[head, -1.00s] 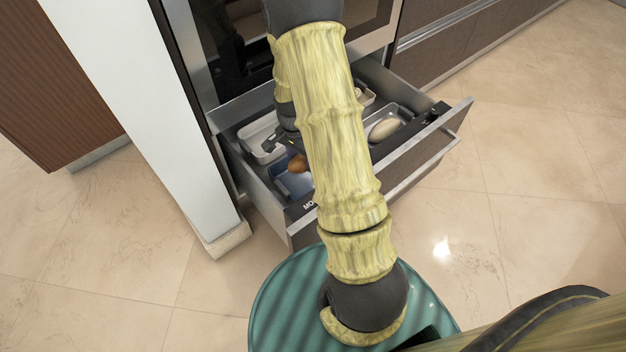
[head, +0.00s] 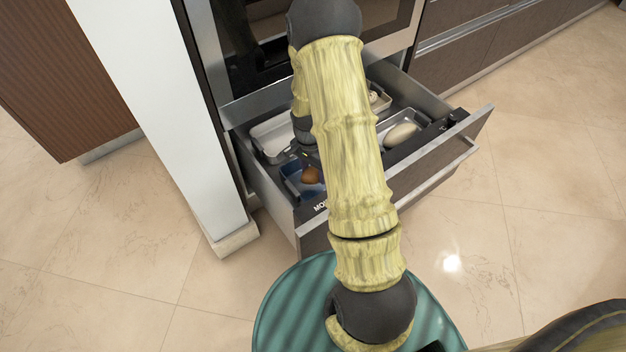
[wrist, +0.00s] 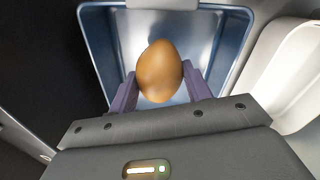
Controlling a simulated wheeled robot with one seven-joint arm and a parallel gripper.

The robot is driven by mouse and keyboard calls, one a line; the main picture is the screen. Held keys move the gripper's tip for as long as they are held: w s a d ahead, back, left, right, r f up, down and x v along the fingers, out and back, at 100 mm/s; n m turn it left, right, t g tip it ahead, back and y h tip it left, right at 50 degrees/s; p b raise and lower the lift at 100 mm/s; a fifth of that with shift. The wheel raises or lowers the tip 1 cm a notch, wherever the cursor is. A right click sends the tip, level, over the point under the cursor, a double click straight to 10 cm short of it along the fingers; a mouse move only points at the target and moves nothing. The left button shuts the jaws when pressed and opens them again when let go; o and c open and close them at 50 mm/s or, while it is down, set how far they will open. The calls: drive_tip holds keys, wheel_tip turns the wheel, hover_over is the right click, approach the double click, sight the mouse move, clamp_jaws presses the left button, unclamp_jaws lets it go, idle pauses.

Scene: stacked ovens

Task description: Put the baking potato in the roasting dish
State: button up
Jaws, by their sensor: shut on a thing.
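The baking potato (wrist: 160,72), a smooth brown oval, sits between the two purple fingers of my gripper (wrist: 160,88), which is shut on it. In the head view the potato (head: 312,175) shows just left of my forearm. It is over a blue rectangular dish (head: 292,186) at the front left of the open drawer, which I take as the roasting dish. In the wrist view the dish's blue rim (wrist: 92,50) surrounds the potato on the far side. I cannot tell whether the potato touches the dish floor. My forearm hides most of the gripper in the head view.
The drawer (head: 440,150) is pulled out under an oven. It also holds a pale tray (head: 268,138) behind the blue dish and a metal dish with a pale oval item (head: 400,134) at right. A white panel (head: 165,120) stands close on the left.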

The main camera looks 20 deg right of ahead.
sight(313, 187)
wheel_tip(313, 187, down, 4)
drive_tip(key=shift+s+f+b, duration=0.1)
drive_tip(key=shift+f+b, duration=0.15)
drive_tip(key=shift+b, duration=0.9)
drive_tip(key=shift+a+f, duration=0.15)
drive_tip(key=o, duration=1.1)
drive_tip(key=r+p, duration=0.2)
drive_tip(key=r, duration=0.2)
drive_tip(key=r+p, duration=0.2)
drive_tip(key=r, duration=0.2)
drive_tip(key=w+r+p, duration=0.1)
drive_tip(key=r+p, duration=0.1)
drive_tip(key=r, duration=0.2)
drive_tip(key=shift+a+r+p, duration=0.15)
drive_tip(key=shift+p, duration=0.25)
